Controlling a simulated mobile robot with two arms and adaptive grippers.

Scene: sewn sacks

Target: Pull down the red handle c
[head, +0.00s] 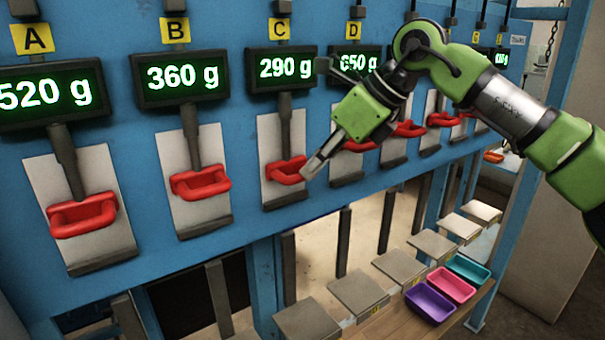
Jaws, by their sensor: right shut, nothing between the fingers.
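The red handle c (284,171) is a loop at the low end of a dark lever, in front of a pale plate under the yellow C sign (279,29) and the 290 g display (285,68). My right gripper (309,172) comes in from the right on a green arm. It is shut and empty, with its fingertips at the right side of handle c. I cannot tell if they touch it. My left gripper is not in view.
Red handles a (84,215) and b (201,183) hang to the left on the blue panel. More handles stand to the right, partly behind my arm. Below are grey plates (359,294) and purple (429,303), pink (452,285) and teal (467,268) trays.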

